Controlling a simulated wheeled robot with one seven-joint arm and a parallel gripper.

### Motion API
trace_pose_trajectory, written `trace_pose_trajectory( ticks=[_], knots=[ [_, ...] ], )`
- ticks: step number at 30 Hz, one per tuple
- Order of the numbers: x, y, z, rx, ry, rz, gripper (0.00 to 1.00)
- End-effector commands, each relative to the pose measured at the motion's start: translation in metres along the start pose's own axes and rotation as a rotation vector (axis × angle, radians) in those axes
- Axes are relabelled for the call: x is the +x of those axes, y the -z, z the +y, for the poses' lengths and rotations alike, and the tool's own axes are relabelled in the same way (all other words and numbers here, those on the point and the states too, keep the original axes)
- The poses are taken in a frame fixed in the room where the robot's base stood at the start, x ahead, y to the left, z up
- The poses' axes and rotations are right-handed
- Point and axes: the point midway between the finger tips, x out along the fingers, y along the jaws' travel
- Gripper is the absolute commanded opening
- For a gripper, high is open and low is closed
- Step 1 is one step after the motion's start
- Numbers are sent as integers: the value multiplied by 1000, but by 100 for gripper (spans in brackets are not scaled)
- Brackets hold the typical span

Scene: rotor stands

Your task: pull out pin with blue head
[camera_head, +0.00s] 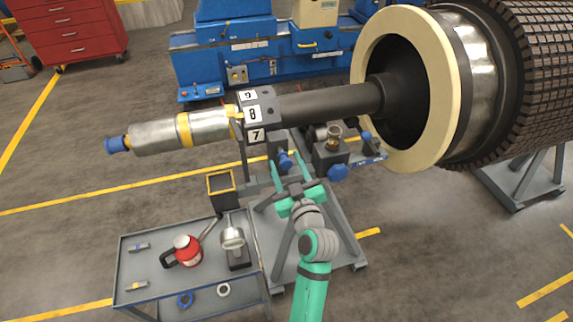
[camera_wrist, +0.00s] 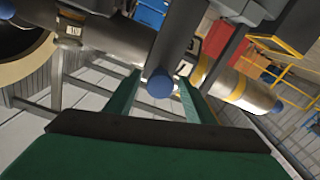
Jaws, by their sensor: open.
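The pin's round blue head (camera_wrist: 160,83) shows in the wrist view at the end of a dark bar, between my two green fingertips. In the head view the blue head (camera_head: 285,160) is at the rotor stand, below the numbered block (camera_head: 254,115). My gripper (camera_head: 289,160) is open, with one finger on each side of the head. It also shows in the wrist view (camera_wrist: 158,86). I cannot tell whether either finger touches the head. The pin's shaft is hidden.
The rotor shaft (camera_head: 330,102) runs above. A grey cart (camera_head: 140,255) with a red jug (camera_head: 186,250) stands lower left. The large rotor (camera_head: 480,75) fills the right.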

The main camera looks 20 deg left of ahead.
Motion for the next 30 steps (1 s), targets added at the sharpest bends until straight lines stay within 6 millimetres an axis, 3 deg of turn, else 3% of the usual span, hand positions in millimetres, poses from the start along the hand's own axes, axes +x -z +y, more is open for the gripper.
trace_pose_trajectory(
  ticks=[5,19,24,30],
  knots=[
    [-12,0,0,2,0,-1,49],
    [-92,-1,0,2,-1,-1,49],
    [-106,0,0,0,0,-1,49],
    [-109,0,0,0,0,0,49]
  ],
)
